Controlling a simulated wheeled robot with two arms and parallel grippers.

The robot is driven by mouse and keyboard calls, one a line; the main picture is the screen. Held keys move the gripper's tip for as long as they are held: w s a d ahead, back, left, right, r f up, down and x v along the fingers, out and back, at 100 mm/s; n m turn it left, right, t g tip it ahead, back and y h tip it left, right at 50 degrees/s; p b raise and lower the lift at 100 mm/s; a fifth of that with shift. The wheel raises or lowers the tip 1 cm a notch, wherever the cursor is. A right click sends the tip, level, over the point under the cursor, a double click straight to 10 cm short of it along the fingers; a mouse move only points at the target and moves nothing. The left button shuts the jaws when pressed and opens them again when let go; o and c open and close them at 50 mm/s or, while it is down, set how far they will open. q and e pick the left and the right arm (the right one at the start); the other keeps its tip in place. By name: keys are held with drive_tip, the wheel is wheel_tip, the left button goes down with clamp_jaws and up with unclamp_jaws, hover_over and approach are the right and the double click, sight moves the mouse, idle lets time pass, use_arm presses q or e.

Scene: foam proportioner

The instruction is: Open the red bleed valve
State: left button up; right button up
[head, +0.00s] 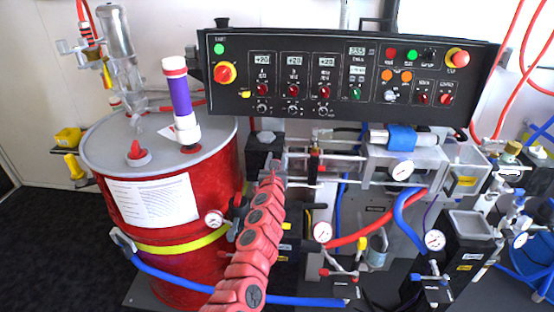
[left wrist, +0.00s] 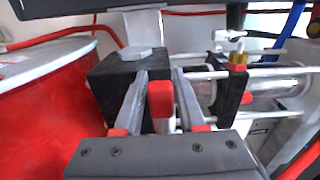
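A small red block-shaped part (left wrist: 161,99), which looks like the red bleed valve's handle, stands between the fingers of my left gripper (left wrist: 160,76) in the left wrist view. The two grey fingers are apart, one on each side of it, with narrow gaps showing. In the head view my left gripper (head: 277,169) is at the end of my red arm, between the red drum and the pump assembly. There the small red part is hidden or too small to tell. My right gripper is not in view.
A black block (left wrist: 114,76) with a hex bolt is just beyond the left finger. The red drum (head: 165,235) is left of my arm, and the black control panel (head: 350,75) hangs above.

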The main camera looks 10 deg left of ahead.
use_arm(q)
drive_tip(key=shift+o, duration=1)
drive_tip(key=s+p, duration=1.3)
drive_tip(key=s, duration=0.4)
drive_tip(key=shift+s, duration=0.2)
